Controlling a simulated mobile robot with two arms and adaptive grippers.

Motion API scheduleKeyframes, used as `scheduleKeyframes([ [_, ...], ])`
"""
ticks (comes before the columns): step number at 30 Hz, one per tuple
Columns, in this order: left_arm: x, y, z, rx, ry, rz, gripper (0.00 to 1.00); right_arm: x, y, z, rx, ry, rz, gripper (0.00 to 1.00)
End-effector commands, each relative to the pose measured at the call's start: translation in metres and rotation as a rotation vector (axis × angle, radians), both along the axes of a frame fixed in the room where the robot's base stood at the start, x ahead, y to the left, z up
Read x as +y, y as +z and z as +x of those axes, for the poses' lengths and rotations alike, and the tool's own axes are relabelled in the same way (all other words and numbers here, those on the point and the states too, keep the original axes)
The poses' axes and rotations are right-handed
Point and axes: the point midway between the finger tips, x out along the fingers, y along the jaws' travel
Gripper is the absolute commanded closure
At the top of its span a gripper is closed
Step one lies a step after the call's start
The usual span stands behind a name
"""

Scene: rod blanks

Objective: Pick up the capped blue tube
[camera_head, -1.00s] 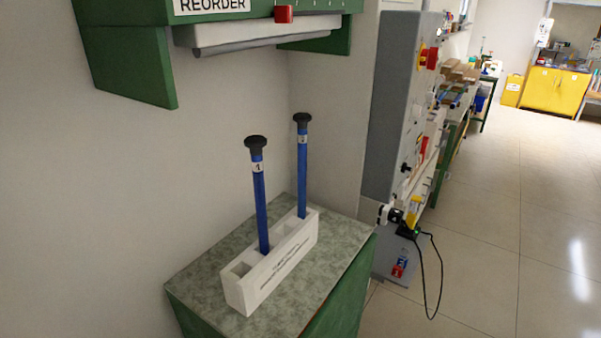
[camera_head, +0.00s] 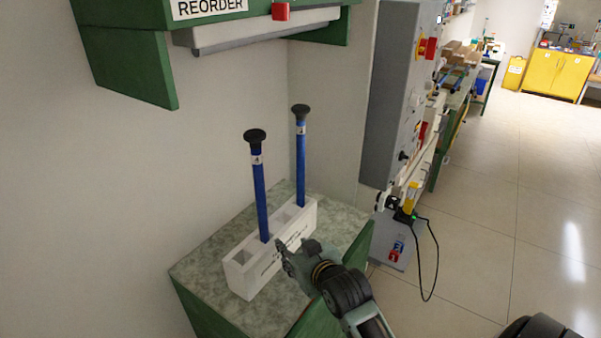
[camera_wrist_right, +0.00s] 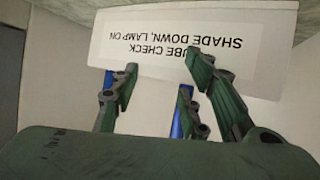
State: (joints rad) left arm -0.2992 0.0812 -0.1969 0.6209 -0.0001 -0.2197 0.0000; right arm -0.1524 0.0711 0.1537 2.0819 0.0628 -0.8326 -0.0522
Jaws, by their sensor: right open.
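Two blue tubes with black caps stand upright in a white slotted block: the nearer tube (camera_head: 261,195) and the farther tube (camera_head: 301,165). The white block (camera_head: 243,284) rests on the grey-green top of a green cabinet and has an empty slot at its near end. My right gripper (camera_head: 284,250) is beside the block's front right face, low and apart from the caps. In the right wrist view the right gripper (camera_wrist_right: 165,92) is open, with the block's printed face (camera_wrist_right: 150,35) beyond it, upside down. A blue tube (camera_wrist_right: 182,112) shows partly between the fingers. My left gripper is out of view.
The cabinet top (camera_head: 205,265) is bare around the block. A wall stands behind and left. A green shelf unit (camera_head: 125,65) with a REORDER label and a red knob (camera_head: 280,11) hangs above. A grey panel (camera_head: 395,95) stands to the right, with a cable below.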

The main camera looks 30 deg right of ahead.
Motion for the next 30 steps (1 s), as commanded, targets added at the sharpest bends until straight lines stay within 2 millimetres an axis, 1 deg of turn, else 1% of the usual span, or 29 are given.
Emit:
scheduleKeyframes([
  [1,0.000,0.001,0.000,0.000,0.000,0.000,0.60,-0.015,0.021,0.021,-0.083,-0.027,0.000,0.59],
  [2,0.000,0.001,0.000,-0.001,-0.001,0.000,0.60,-0.025,0.033,0.032,-0.134,-0.043,-0.001,0.59],
  [3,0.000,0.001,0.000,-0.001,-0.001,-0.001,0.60,-0.037,0.050,0.045,-0.199,-0.066,-0.002,0.59],
  [4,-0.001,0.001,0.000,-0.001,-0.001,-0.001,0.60,-0.045,0.061,0.053,-0.245,-0.080,-0.003,0.59],
  [6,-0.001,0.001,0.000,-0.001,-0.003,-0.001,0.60,-0.063,0.086,0.068,-0.339,-0.113,-0.005,0.59],
  [7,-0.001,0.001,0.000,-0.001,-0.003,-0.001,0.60,-0.070,0.095,0.072,-0.372,-0.126,-0.006,0.59],
  [9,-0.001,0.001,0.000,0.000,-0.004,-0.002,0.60,-0.080,0.110,0.080,-0.430,-0.146,-0.007,0.59],
  [11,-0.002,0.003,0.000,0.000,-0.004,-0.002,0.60,-0.087,0.118,0.086,-0.459,-0.157,-0.008,0.59],
  [13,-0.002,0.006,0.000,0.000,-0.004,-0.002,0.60,-0.092,0.122,0.095,-0.473,-0.162,-0.009,0.59],
  [15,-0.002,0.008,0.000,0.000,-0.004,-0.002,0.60,-0.095,0.123,0.102,-0.474,-0.163,-0.009,0.59],
  [19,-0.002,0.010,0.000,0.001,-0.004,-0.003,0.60,-0.097,0.122,0.110,-0.474,-0.162,-0.010,0.59],
  [22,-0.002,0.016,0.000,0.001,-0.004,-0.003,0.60,-0.101,0.122,0.118,-0.472,-0.162,-0.011,0.59],
  [27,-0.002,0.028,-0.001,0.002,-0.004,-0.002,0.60,-0.111,0.121,0.139,-0.471,-0.162,-0.011,0.59],
  [30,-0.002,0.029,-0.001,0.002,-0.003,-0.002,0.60,-0.113,0.120,0.150,-0.472,-0.161,-0.010,0.59],
])
